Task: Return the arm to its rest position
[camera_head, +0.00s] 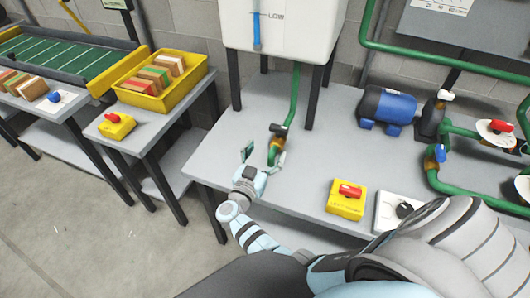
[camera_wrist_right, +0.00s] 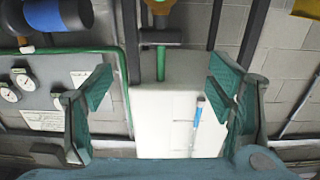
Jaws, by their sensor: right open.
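My right gripper (camera_head: 264,155) reaches over the grey bench in the head view. Its two fingers are spread apart with nothing between them. It is close to an orange valve body on the green pipe (camera_head: 294,95) under the white tank (camera_head: 280,28). Whether the fingers touch the valve is hard to tell in the head view. In the right wrist view my right gripper (camera_wrist_right: 160,88) has its finger pads wide apart, with the white tank (camera_wrist_right: 165,105) beyond them. My left gripper is not in view.
A blue pump (camera_head: 387,106) and green pipes stand at right on the bench. A yellow switch box (camera_head: 345,207) with a red knob sits near the front edge. A yellow bin (camera_head: 190,84) of blocks stands on the left table. Floor at lower left is clear.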

